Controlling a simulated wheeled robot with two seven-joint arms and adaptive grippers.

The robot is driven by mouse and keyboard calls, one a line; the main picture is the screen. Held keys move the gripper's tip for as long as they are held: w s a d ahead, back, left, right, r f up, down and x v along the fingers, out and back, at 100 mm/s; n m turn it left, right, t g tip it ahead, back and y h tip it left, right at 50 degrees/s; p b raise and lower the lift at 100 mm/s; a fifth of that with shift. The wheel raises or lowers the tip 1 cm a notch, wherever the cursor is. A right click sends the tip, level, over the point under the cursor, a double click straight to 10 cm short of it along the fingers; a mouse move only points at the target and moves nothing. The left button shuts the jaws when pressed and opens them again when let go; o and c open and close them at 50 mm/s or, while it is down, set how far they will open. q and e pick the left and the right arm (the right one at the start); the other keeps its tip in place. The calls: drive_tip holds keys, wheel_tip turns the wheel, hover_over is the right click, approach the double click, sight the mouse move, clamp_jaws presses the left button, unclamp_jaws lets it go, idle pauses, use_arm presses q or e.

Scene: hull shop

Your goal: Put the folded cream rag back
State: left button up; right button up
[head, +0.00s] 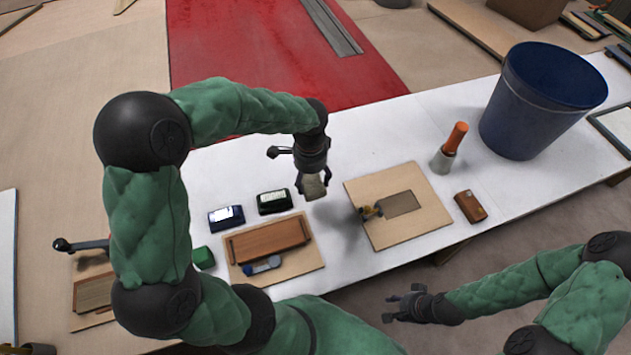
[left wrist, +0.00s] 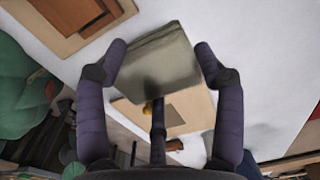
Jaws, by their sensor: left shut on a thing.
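The folded cream rag (head: 314,187) is a small grey-cream pad, held above the white table by my left gripper (head: 314,178). In the left wrist view the rag (left wrist: 157,65) sits between the fingers of my left gripper (left wrist: 160,70), which is shut on it. It hangs between a dark box (head: 274,201) on its left and a light board (head: 430,226) on its right, apart from both. My right gripper (head: 393,307) is empty, with its fingers apart, past the table's near edge.
The light board carries a grey patch (head: 402,204) and a small brass-coloured tool (head: 370,211). A brown block (head: 470,206), an orange-handled tool (head: 456,138) and a blue bucket (head: 520,115) stand to the right. A blue box (head: 226,218) and a board with wood (head: 315,280) lie left.

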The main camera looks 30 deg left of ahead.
use_arm(q)
drive_tip(key=w+f+b, duration=0.1)
drive_tip(key=f, duration=0.1)
drive_tip(key=w+a+f, duration=0.1)
drive_tip(key=w+f, duration=0.1)
drive_tip(key=w+a+f+b, duration=0.1)
drive_tip(key=w+f, duration=0.1)
drive_tip(key=shift+w+b, duration=0.2)
drive_tip(key=shift+b, duration=0.1)
drive_tip(key=f+b, duration=0.1)
drive_tip(key=f, duration=0.1)
drive_tip(key=f+b, duration=0.1)
drive_tip(key=shift+w+f, duration=0.2)
drive_tip(key=shift+f, duration=0.15)
drive_tip(key=shift+r, duration=0.15)
drive_tip(key=o, duration=1.1)
drive_tip(key=shift+f, duration=0.2)
wheel_tip(320, 180, up, 12)
drive_tip(key=p, duration=0.5)
drive_tip(key=shift+r, duration=0.2)
